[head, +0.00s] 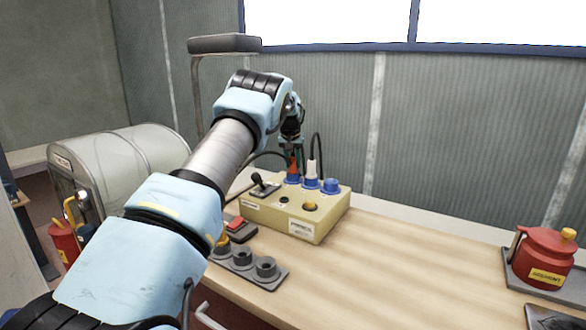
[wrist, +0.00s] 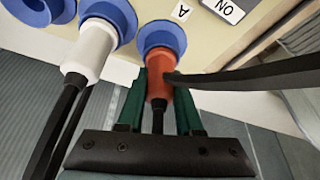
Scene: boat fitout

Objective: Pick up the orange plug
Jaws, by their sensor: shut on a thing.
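The orange plug (head: 293,167) sits in a blue socket on top of the beige control box (head: 268,212). In the wrist view the orange plug (wrist: 162,68) points into its blue socket (wrist: 161,37), with a black cable behind it. My gripper (head: 291,150) reaches down from above; in the wrist view its green fingers (wrist: 160,95) are shut on the plug's sides. A dark cable or bar crosses in front of the plug's right side. Part of the plug is hidden by the fingers.
A white plug (wrist: 91,50) with its cable stands close beside the orange one. A joystick (head: 262,184) is on the box's left. A red solvent can (head: 543,258) stands at the right. The bench (head: 400,275) between is clear.

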